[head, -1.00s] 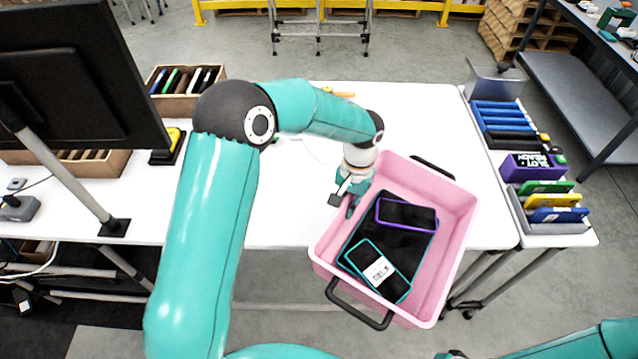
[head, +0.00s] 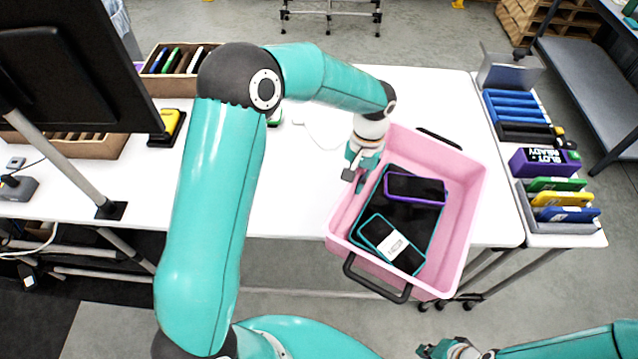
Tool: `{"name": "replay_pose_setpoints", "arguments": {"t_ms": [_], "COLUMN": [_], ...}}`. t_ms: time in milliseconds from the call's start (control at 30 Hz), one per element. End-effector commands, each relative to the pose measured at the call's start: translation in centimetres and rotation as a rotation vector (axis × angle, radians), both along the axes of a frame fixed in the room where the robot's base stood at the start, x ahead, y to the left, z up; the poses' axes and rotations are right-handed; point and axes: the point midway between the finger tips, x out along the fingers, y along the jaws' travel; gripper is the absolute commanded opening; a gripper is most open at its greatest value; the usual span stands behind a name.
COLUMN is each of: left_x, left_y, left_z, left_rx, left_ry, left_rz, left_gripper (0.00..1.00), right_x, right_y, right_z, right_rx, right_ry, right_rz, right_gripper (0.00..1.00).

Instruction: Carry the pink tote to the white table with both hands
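A black monitor (head: 70,70) stands at the left. Cardboard bins (head: 165,84) and a yellow-black device (head: 168,127) are on the table's left part. A side stand at the right holds blue, purple and coloured items (head: 545,160). The table's middle is mostly clear.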

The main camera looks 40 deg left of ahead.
Motion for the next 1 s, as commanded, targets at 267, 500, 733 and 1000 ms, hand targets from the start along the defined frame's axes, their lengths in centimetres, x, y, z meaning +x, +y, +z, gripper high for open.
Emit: {"name": "replay_pose_setpoints", "arguments": {"t_ms": [267, 500, 733, 1000], "left_x": [-0.2, -2.0, -4.4, -7.4], "left_y": [1.2, 2.3, 3.1, 4.0], "left_z": [3.9, 7.8, 10.7, 13.0], "left_rx": [-0.026, -0.046, -0.058, -0.059], "left_ry": [-0.025, -0.04, -0.063, -0.089], "left_rz": [0.467, 0.961, 1.387, 1.791], "left_gripper": [0.0, 0.0, 0.0, 0.0], "right_x": [0.0, 0.0, 0.0, 0.0], "right_y": [0.0, 0.0, 0.0, 0.0], "right_z": [-3.7, -6.8, -9.4, -11.8], "right_rx": [0.0, 0.0, 0.0, 0.0], "right_ry": [0.0, 0.0, 0.0, 0.0], "right_rz": [0.0, 0.0, 0.0, 0.0], "right_gripper": [0.0, 0.0, 0.0, 0.0]}}
